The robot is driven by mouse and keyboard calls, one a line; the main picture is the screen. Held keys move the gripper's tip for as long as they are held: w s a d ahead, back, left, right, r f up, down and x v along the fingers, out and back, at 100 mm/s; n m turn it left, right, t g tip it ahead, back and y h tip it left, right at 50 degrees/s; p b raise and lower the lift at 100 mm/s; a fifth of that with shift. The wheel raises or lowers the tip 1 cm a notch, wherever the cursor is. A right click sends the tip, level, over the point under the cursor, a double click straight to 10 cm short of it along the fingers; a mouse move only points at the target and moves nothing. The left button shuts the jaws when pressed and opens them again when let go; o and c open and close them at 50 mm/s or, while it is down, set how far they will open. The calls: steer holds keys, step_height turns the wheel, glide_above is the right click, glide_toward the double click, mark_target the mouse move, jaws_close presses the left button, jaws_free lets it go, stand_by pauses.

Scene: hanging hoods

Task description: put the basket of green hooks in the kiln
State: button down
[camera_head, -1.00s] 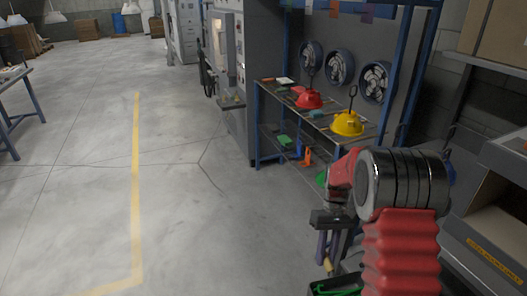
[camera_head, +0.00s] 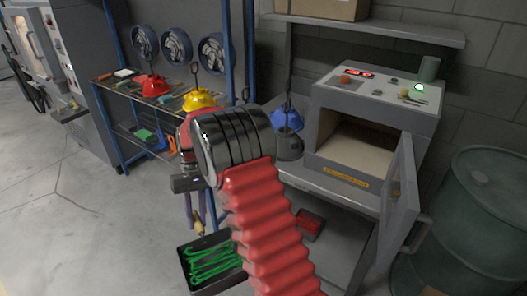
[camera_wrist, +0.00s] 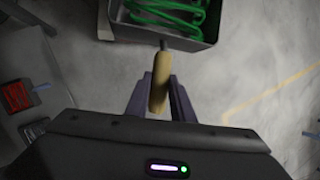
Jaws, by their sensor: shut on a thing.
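The basket of green hooks (camera_head: 220,285) is a dark tray with green hooks inside. It hangs off the floor at lower centre, and its near end shows at the top of the wrist view (camera_wrist: 185,43). My gripper (camera_head: 197,217) is shut on its tan wooden handle, clear in the wrist view (camera_wrist: 160,85). The kiln (camera_head: 378,109) is a grey box on a stand at right, beyond and right of my gripper. Its door (camera_head: 403,200) stands open to the right and the pale chamber (camera_head: 352,150) looks empty. My red-sleeved arm hides part of the basket.
A blue hood (camera_head: 287,120) stands just left of the kiln. A red basket (camera_head: 310,224) sits on the lower shelf. A green barrel (camera_head: 470,220) is right of the door. The bench with red (camera_head: 153,86) and yellow hoods (camera_head: 199,99) is at left. Floor is clear at lower left.

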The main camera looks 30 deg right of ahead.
steer(key=d+x, duration=0.2)
steer(key=x, duration=0.8)
steer(key=shift+w+f, duration=0.3)
steer(key=shift+f, duration=0.15)
